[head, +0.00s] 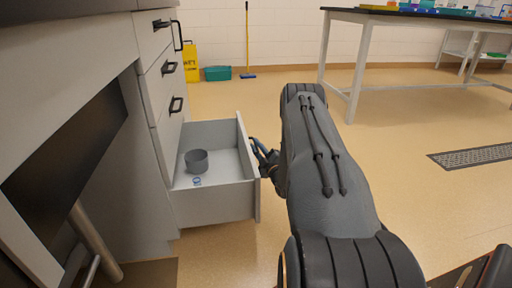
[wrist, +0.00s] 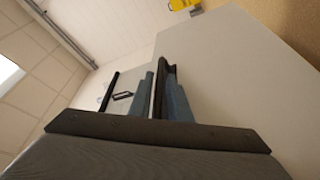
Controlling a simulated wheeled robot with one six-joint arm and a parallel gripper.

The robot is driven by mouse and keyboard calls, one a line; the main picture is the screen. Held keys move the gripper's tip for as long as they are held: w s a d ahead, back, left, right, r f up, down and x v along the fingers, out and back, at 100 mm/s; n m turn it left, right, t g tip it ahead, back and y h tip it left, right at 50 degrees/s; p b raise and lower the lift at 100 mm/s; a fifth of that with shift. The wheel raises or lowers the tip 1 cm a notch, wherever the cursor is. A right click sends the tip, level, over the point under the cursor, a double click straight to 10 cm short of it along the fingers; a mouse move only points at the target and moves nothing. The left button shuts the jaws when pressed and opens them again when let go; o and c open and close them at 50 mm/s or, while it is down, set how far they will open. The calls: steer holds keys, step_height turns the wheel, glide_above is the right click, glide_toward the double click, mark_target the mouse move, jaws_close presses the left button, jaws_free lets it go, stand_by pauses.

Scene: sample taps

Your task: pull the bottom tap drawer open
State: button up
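The bottom tap drawer (head: 215,201) stands pulled out from the grey cabinet, its inside in plain view in the head view. Its front panel also fills the right of the wrist view (wrist: 240,80). My gripper (head: 261,158) is at the outer side of that front, partly hidden by my arm. In the wrist view my gripper's two blue-grey fingers (wrist: 164,100) lie on either side of the dark drawer handle (wrist: 167,76) and look closed on it.
A grey round cup (head: 196,161) and a small blue-and-white ring (head: 197,181) lie in the drawer. Closed drawers with black handles (head: 169,67) are above it. A white-legged table (head: 357,65) stands at the back right. Floor right of my arm is clear, with a drain grate (head: 475,157).

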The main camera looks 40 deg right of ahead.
steer(key=shift+s, duration=0.15)
steer(key=p+v, duration=0.3)
steer(key=v, duration=0.4)
steer(key=shift+s, duration=0.3)
steer(key=shift+a+f, duration=0.1)
steer(key=shift+f, duration=0.05)
